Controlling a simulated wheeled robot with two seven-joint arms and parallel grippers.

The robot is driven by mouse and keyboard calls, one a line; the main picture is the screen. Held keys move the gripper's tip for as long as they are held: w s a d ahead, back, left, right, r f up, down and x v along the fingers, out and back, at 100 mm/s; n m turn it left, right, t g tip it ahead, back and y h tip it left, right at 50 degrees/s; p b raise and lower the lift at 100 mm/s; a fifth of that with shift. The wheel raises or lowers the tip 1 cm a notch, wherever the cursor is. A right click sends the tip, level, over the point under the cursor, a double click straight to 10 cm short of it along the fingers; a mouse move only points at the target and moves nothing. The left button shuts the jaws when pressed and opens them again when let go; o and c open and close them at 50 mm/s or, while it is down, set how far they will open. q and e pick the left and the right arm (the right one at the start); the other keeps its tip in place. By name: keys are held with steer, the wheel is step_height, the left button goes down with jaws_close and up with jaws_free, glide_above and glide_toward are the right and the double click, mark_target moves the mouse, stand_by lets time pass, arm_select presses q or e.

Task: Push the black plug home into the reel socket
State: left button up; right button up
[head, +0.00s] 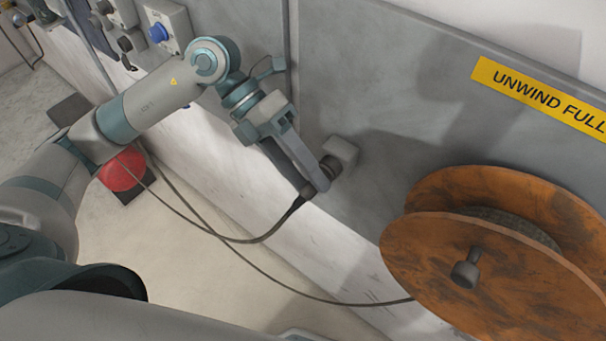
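The reel socket (342,151) is a small grey box on the grey wall panel, left of the cable reel. My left gripper (316,182) is right in front of it, its long grey fingers around the black plug (301,199). The plug's tapered cable end shows below the fingers, and its body is mostly hidden by them. A dark round part (331,167) lies between the fingers and the box; I cannot tell whether it is plug or socket collar, or how deep the plug sits. My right gripper is out of view.
A black cable (254,240) hangs from the plug and loops left below my arm. A rusty-brown reel (480,260) stands at right, under a yellow "UNWIND FULL" label (545,95).

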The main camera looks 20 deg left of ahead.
arm_select(q)
steer(key=shift+a, duration=0.15)
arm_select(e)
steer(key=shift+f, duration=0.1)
arm_select(q)
steer(key=b+v, duration=0.5)
steer(key=v, duration=1.2)
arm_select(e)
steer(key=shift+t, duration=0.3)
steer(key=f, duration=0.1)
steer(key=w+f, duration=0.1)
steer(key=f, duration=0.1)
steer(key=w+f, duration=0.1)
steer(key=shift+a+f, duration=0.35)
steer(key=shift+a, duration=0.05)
arm_select(q)
steer(key=shift+w, duration=0.1)
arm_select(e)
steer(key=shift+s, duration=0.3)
